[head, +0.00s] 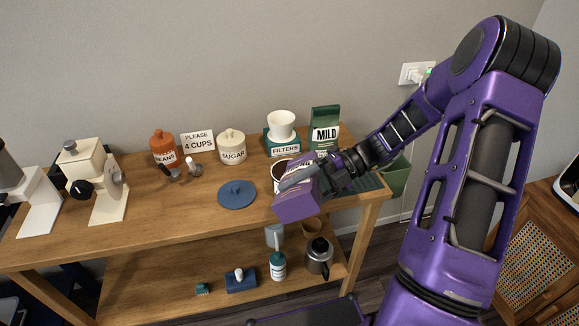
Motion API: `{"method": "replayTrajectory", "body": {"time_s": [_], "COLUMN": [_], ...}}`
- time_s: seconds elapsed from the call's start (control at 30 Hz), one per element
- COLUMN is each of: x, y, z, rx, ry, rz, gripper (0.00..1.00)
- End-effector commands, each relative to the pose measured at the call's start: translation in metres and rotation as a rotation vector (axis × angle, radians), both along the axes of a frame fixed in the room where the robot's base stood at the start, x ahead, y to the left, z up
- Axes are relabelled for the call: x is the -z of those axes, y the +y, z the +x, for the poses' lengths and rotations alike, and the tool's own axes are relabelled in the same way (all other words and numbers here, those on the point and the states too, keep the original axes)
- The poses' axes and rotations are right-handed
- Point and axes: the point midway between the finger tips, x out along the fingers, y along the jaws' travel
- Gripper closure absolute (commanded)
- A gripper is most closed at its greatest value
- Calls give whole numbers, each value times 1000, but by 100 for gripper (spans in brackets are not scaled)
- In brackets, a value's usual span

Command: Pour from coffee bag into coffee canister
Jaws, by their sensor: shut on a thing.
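My gripper (327,184) is shut on a purple coffee bag (297,206) above the right part of the wooden table. The bag is tilted well over, with its purple end towards the front left. The open canister (281,166) stands just behind the bag, and the bag and gripper hide much of it. Only its rim and dark inside show clearly. I cannot tell where the bag's mouth is or whether anything is flowing. A round blue lid (237,195) lies on the table to the left, apart from the canister.
A green MILD bag (325,133), a FILTERS box (286,150), a SUGAR jar (232,148) and an orange BEANS jar (164,149) line the back. A cream grinder (92,180) stands left. A dark mat (350,188) lies beneath my gripper. The table (160,215) is clear at front middle.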

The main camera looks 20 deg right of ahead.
Motion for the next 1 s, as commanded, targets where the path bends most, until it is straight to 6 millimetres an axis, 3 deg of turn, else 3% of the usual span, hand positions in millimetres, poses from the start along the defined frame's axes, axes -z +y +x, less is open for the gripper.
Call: {"method": "replayTrajectory", "body": {"time_s": [0.23, 0.43, 0.73, 1.0], "x": [1, 29, 36, 74], "y": [0, 2, 4, 7], "z": [-1, -9, -10, -19], "rx": [1, 6, 0, 2], "ry": [-7, -296, -359, -470], "rz": [-1, -111, -135, -176], "gripper": [100, 100, 100, 100]}}
